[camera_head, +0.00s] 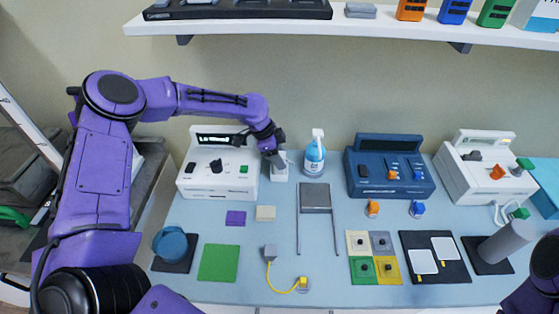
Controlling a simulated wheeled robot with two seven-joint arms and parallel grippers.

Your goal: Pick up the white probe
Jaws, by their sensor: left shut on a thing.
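My left gripper (277,162) reaches in from the left over the back of the table, pointing down. It is shut on the white probe (280,174), a small pale piece just right of the white console with a black knob (217,170). The gripper hides the probe's upper part, and I cannot tell whether the probe is clear of its stand or the table. A bit of my right arm shows at the lower right corner; its gripper is out of view.
A spray bottle (315,154) stands close to the right of the left gripper. A dark blue console (388,167) and another white console (484,172) stand further right. A shelf (350,28) runs above. Pads and small parts lie on the blue table (210,215) in front.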

